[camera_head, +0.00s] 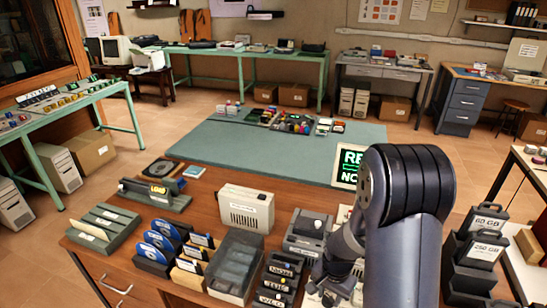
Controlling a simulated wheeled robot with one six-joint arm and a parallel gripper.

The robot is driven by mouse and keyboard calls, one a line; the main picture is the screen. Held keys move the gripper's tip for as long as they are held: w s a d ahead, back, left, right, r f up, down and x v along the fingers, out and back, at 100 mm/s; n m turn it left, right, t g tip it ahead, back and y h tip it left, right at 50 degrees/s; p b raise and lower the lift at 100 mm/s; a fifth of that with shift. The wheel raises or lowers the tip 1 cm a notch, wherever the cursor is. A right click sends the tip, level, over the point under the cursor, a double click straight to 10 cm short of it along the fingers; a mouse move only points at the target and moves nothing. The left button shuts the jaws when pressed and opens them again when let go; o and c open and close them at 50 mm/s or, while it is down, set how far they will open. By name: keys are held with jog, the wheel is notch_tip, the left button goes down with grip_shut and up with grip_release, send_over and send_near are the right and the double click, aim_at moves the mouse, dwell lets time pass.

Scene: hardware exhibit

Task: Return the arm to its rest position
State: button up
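My arm (408,190), dark grey and thick, rises at the right front of the brown desk (205,190) and bends over at its top. Its far links reach down and to the left, low over the front of the desk. My gripper (328,290) is at the lower edge of the picture, small and partly hidden by my own links. I cannot make out its fingers or whether it holds anything.
Close to the arm are a grey device (308,232), a beige box (246,208), a lit sign (348,165) and black labelled drives (480,248). Disc holders (160,240) and a clear bin (235,262) fill the front. The teal mat (220,145) has free room.

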jog(key=shift+w+r, duration=0.15)
jog(key=shift+r, duration=0.3)
jog(key=shift+r+b, duration=0.3)
jog(key=shift+r, duration=1.15)
jog(key=shift+s, duration=0.2)
